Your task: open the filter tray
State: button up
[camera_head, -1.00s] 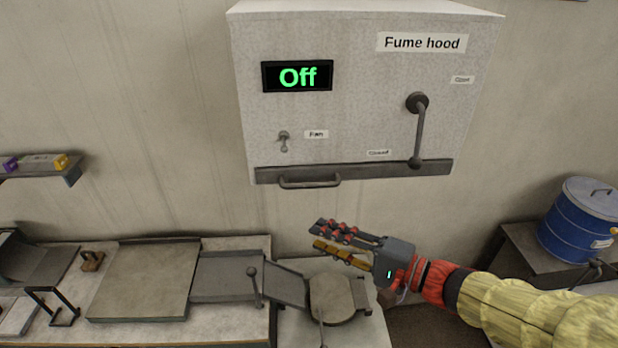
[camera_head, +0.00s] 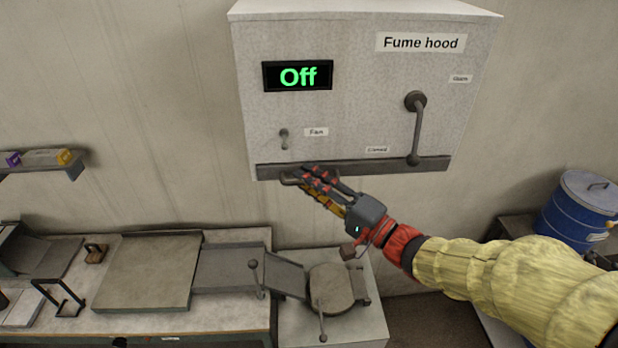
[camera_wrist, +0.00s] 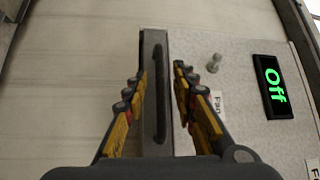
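The filter tray (camera_head: 400,166) is a dark grey strip along the bottom of the white fume hood (camera_head: 360,50), and it looks pushed in. Its bar handle (camera_head: 287,180) is partly hidden by my fingers in the head view. My gripper (camera_head: 306,178) is at the handle. In the wrist view the tray front (camera_wrist: 150,45) runs up the picture, with the handle (camera_wrist: 160,100) between the two open fingers of my gripper (camera_wrist: 162,78). There are visible gaps on both sides of the handle, and I cannot tell any contact.
The display reads Off. A small fan switch (camera_head: 284,136) and a long lever (camera_head: 417,130) pointing down are on the hood's front. A blue drum (camera_head: 578,215) stands at the right.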

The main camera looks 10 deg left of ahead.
jog(key=shift+a, duration=0.15)
jog(key=shift+c, duration=1)
grip_shut()
